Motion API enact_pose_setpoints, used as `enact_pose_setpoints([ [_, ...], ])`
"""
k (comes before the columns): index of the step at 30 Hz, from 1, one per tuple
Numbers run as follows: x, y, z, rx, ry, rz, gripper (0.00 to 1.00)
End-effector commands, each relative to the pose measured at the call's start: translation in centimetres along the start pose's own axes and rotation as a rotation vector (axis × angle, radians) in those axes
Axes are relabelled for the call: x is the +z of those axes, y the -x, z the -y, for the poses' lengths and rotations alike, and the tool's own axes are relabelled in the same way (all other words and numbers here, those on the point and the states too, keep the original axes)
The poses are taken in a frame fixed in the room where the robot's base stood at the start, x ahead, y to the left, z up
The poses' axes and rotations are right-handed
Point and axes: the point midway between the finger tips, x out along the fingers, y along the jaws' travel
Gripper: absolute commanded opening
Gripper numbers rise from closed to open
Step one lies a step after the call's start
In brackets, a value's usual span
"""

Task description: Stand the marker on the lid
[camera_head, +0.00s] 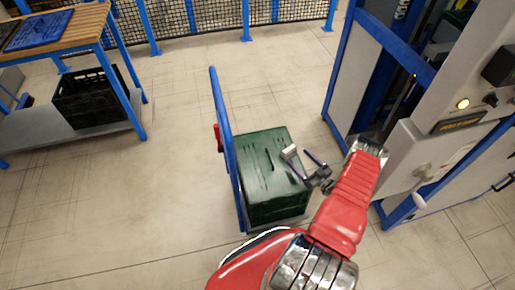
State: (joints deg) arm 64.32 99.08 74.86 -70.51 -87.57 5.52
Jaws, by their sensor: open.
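The dark green lid (258,151) tops a green crate (277,208) standing on a blue-framed cart. Dark slots or marks show on the lid. My gripper (298,154) is open above the lid's right part, its two thin fingers pointing up and left in the picture. A small pale block (289,152) shows at the tip of the left finger. I cannot tell whether it is part of the finger or the marker, or whether it touches the lid. I make out no other marker.
The cart's blue handle (225,125) rises on the crate's left, with a red part (218,138) on it. A machine cabinet (440,150) stands close on the right. A workbench (75,35) with a black crate (95,97) below is at the left. Floor between is clear.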

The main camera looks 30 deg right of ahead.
Motion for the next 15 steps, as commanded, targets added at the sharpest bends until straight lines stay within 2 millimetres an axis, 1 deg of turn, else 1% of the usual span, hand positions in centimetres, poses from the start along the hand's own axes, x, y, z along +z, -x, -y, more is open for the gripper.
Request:
enact_pose_setpoints([
  [5,-1.9,-2.0,-1.6,0.007,0.036,0.041,0.74],
  [8,-3.6,-3.8,-2.9,0.017,0.065,0.081,0.74],
  [15,-8.7,-8.4,-5.6,0.050,0.138,0.188,0.74],
])
